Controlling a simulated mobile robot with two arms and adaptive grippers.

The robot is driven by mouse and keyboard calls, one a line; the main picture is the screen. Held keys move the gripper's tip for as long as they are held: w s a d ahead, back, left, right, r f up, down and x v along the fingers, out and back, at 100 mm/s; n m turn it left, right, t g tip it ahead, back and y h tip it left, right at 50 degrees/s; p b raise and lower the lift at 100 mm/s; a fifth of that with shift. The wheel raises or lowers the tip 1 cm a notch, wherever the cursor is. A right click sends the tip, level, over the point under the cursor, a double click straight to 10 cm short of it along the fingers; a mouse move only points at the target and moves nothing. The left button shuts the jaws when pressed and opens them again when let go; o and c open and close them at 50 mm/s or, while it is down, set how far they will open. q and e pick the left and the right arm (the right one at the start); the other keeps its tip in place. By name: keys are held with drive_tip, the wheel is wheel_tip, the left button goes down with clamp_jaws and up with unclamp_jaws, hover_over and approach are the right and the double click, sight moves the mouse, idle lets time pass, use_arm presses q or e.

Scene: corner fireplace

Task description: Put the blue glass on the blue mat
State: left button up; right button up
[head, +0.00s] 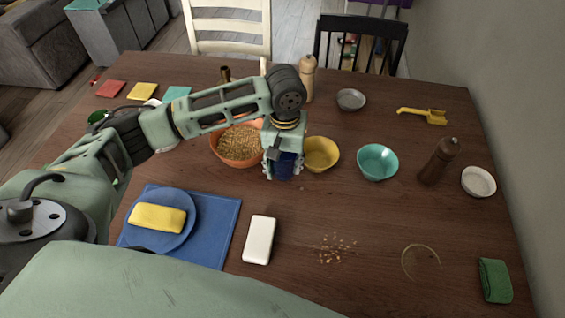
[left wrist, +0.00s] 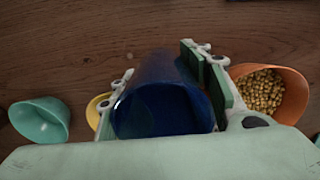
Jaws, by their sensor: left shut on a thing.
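The blue glass (head: 287,164) is between the fingers of my left gripper (head: 283,170), near the middle of the table. In the left wrist view the dark blue glass (left wrist: 160,98) fills the space between the finger pads, and the gripper is shut on it. I cannot tell whether its base touches the table. The blue mat (head: 217,234) lies at the near left, to the left of and nearer than the glass. A blue plate (head: 190,207) with a yellow sponge (head: 157,217) sits on its left part. My right gripper is not in view.
An orange bowl of grains (head: 236,160) and a yellow bowl (head: 321,154) flank the glass closely. A white block (head: 259,240) lies just right of the mat. A teal bowl (head: 377,162) and pepper mill (head: 438,162) stand right. The mat's right strip is bare.

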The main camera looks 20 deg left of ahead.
sight(284, 158)
use_arm(q)
drive_tip(key=shift+w+a+f, duration=0.3)
drive_tip(key=shift+w+f, duration=0.1)
drive_tip(key=shift+w, duration=0.25)
drive_tip(key=shift+w+a+f, duration=0.25)
drive_tip(key=shift+w+f, duration=0.15)
drive_tip(key=shift+w, duration=0.2)
drive_tip(key=shift+w+a+f, duration=0.15)
drive_tip(key=shift+w+f, duration=0.05)
drive_tip(key=shift+w, duration=0.05)
drive_tip(key=shift+f, duration=0.25)
wheel_tip(284, 158, down, 3)
drive_tip(key=shift+f, duration=0.25)
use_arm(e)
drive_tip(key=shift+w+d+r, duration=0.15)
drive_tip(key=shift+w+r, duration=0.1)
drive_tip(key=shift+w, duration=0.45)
use_arm(q)
drive_tip(key=o, duration=1.3)
drive_tip(key=shift+f, duration=0.15)
drive_tip(key=shift+o, duration=0.2)
